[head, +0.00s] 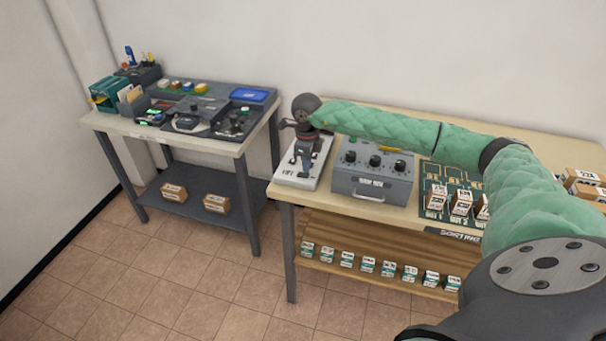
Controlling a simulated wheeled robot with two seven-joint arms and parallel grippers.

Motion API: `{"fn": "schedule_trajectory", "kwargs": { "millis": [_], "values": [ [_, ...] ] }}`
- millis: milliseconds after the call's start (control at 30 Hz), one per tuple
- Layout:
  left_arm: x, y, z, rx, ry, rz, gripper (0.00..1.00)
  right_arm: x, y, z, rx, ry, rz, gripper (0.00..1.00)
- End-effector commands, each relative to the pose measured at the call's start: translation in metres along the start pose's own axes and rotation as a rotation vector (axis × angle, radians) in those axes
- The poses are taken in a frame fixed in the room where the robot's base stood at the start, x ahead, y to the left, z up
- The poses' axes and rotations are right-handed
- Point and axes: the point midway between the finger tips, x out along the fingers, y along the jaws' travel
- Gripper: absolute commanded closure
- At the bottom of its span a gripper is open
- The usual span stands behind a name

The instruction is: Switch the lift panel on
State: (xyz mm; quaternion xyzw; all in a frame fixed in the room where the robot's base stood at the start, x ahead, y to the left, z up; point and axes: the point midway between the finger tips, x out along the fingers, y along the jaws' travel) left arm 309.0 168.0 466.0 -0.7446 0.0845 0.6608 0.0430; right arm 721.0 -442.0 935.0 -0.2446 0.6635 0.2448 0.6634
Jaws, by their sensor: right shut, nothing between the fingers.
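The lift panel (286,174) is a pale, flat panel marked "LIFT" at the left end of the right-hand wooden table. My right gripper (304,174) is over it, pointing down, with its fingers shut and empty. The wrist and fingers hide much of the panel's face, including any switch there. I cannot tell whether the fingertips touch the panel. My right arm reaches in from the right across the table. My left gripper is not in view.
A grey box with black knobs (370,188) stands just right of the panel. Small labelled boxes (461,203) stand on a green sorting mat farther right. A lower shelf holds several small boxes (347,259). A second table (206,143) with trays stands left, across a floor gap.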

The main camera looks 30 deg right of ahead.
Motion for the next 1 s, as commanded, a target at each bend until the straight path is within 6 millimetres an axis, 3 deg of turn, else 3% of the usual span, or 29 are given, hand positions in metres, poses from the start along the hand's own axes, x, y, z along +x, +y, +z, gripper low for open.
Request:
{"fn": "schedule_trajectory", "kwargs": {
  "millis": [1000],
  "values": [
    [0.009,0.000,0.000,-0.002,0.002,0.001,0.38,0.012,0.000,0.000,0.000,0.000,0.000,1.00]
  ]
}}
